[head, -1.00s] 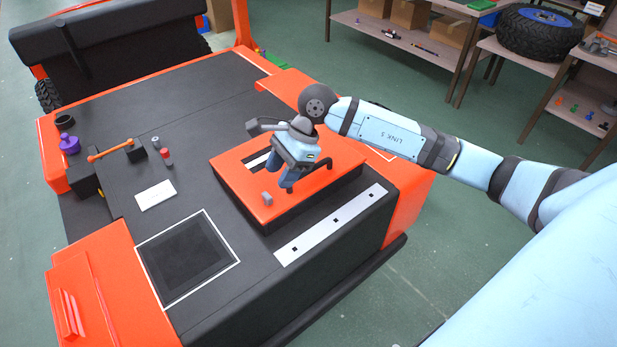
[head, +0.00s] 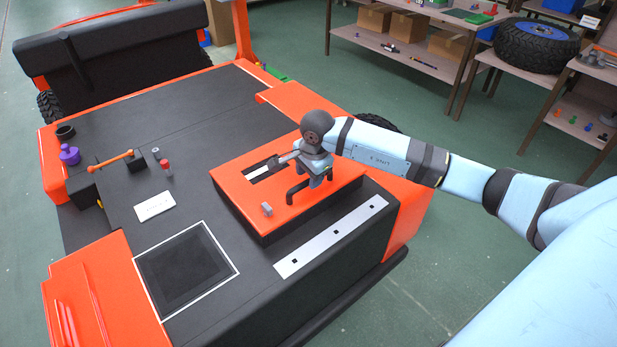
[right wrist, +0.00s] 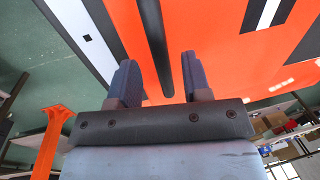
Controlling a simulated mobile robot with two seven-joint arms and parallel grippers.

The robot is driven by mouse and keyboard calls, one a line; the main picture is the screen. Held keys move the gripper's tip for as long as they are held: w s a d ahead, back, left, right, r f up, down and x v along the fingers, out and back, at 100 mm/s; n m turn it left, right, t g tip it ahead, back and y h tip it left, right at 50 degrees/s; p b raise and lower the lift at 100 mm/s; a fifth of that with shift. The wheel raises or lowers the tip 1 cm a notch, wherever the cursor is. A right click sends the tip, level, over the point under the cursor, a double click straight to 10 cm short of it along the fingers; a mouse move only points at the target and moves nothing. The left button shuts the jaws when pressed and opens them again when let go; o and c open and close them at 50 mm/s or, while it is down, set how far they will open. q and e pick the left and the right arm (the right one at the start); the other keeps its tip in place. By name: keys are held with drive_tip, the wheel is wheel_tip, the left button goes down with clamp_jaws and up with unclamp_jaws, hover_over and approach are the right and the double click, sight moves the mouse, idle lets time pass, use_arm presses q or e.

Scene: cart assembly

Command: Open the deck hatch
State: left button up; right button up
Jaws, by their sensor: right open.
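The deck hatch (head: 240,190) is an orange panel lying flat and closed on the cart's dark deck. A black bar handle (head: 291,195) stands on it. A small grey block (head: 267,209) sits near its front edge. My right gripper (head: 316,182) is over the hatch at the handle, its fingers partly hidden by the wrist. In the right wrist view, the open gripper (right wrist: 160,78) has the black handle (right wrist: 156,45) running between its two blue fingers, with gaps on both sides. The orange hatch (right wrist: 215,50) fills the background there. My left gripper is out of view.
A white strip with black squares (head: 330,237) lies in front of the hatch. To the left are an orange-handled lever (head: 110,161), a red-topped peg (head: 166,167) and a purple knob (head: 69,153). Shelves with boxes and a tyre (head: 537,45) stand behind.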

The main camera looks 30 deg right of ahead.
drive_tip(key=shift+w+f, duration=0.15)
drive_tip(key=shift+f, duration=0.8)
drive_tip(key=shift+c, duration=0.2)
